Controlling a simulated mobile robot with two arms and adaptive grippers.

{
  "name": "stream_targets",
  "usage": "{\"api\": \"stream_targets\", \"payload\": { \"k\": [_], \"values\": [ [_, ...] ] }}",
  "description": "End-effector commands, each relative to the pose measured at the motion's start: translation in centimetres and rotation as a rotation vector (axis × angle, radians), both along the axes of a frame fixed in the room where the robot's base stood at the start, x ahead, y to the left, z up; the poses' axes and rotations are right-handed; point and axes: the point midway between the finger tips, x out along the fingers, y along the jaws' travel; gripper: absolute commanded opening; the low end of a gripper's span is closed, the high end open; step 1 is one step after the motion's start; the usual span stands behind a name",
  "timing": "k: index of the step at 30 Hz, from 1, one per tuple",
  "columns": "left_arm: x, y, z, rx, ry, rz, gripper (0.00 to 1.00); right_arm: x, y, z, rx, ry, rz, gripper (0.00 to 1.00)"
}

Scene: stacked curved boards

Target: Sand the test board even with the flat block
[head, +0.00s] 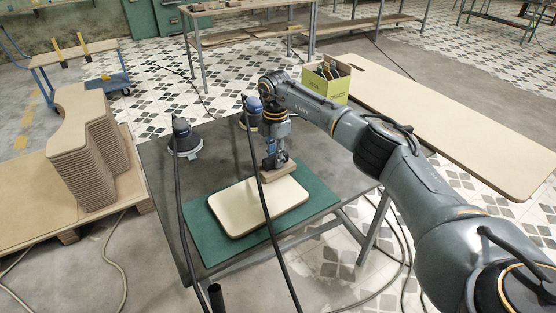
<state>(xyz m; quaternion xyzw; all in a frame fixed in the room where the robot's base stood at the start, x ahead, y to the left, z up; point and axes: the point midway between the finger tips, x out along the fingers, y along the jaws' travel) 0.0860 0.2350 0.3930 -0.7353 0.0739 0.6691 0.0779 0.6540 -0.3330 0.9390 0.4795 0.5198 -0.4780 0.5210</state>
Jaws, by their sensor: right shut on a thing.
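The test board (240,212) is a cream rectangle with rounded corners. It lies flat on a green mat (318,200) on the dark work table. My right gripper (275,163) points down and is shut on the flat block (279,173), a tan piece. The block is over the board's far edge; I cannot tell whether it touches the surface. The gripper hides the block's top. My left gripper is not in view.
A sander (184,142) stands on the table (158,158) at left; another (254,106) is near my arm. Two dark cables hang in front, one crossing the board. Stacked curved boards (88,150) stand left.

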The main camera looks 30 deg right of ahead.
Motion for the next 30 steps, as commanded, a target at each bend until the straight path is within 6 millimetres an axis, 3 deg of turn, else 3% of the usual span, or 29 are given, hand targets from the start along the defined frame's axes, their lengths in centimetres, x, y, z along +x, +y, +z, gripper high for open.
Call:
{"api": "stream_targets", "payload": {
  "k": [10,21,30],
  "values": [
    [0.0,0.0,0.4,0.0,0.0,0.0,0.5,-0.1,0.5,-0.1,0.0,0.0,0.002,0.0],
    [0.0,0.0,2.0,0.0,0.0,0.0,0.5,-0.3,3.2,0.1,0.002,0.003,0.004,0.0],
    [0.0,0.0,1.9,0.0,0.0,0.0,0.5,-0.3,3.4,0.0,0.002,0.002,0.002,0.0]
  ]
}}
